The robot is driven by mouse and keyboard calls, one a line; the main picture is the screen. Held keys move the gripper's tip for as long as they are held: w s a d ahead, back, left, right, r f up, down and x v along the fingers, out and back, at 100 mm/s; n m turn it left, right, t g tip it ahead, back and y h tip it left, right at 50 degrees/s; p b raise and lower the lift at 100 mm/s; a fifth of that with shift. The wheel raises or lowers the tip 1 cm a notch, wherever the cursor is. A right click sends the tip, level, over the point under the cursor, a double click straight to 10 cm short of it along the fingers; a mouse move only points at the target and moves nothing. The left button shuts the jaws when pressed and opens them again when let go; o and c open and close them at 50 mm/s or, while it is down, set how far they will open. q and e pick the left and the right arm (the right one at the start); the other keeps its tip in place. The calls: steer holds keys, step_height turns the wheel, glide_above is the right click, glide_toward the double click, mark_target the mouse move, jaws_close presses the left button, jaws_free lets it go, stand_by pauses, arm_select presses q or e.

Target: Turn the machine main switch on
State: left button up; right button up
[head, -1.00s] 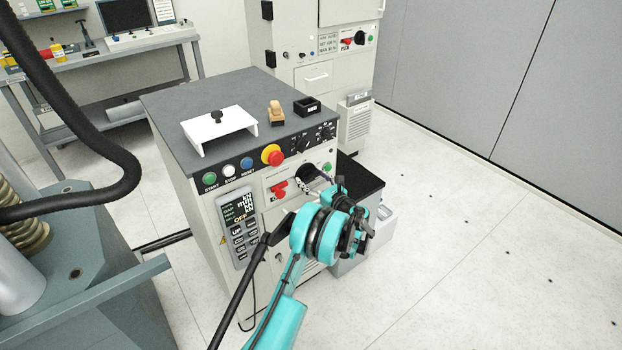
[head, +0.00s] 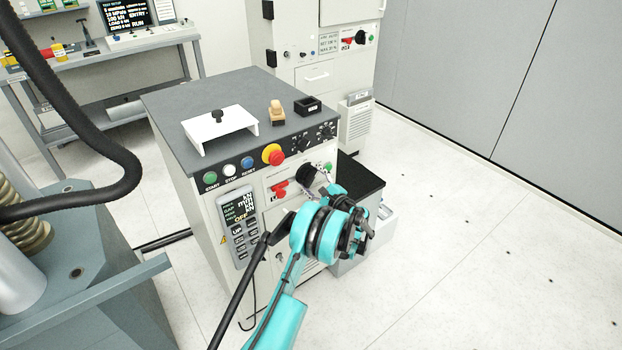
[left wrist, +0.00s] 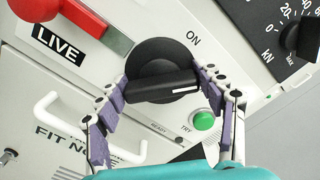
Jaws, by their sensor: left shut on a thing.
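The main switch is a black rotary knob on the front of the grey-white machine cabinet (head: 215,195). It shows in the head view (head: 306,174) and large in the left wrist view (left wrist: 160,70). Its bar handle lies nearly level in the left wrist view, its white mark at the right end, below the word ON. My left gripper (left wrist: 162,88) is shut on the handle, one purple-padded finger at each end. In the head view my left gripper (head: 325,186) is partly hidden by its own wrist. My right gripper is not in view.
A red lever (left wrist: 95,30) with a LIVE label sits left of the knob; a green button (left wrist: 204,121) is below right. A white handle (left wrist: 85,130) juts out at lower left. A red emergency stop (head: 272,155) is above. The computer screen (head: 125,14) shows text.

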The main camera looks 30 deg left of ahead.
arm_select(q)
steer(key=n, duration=0.3)
steer(key=shift+f+n, duration=0.1)
steer(key=shift+n, duration=0.2)
steer(key=shift+f+n, duration=0.1)
steer(key=shift+n, duration=1.8)
steer(key=o, duration=1.2)
steer(key=shift+c, duration=0.2)
steer(key=v, duration=1.2)
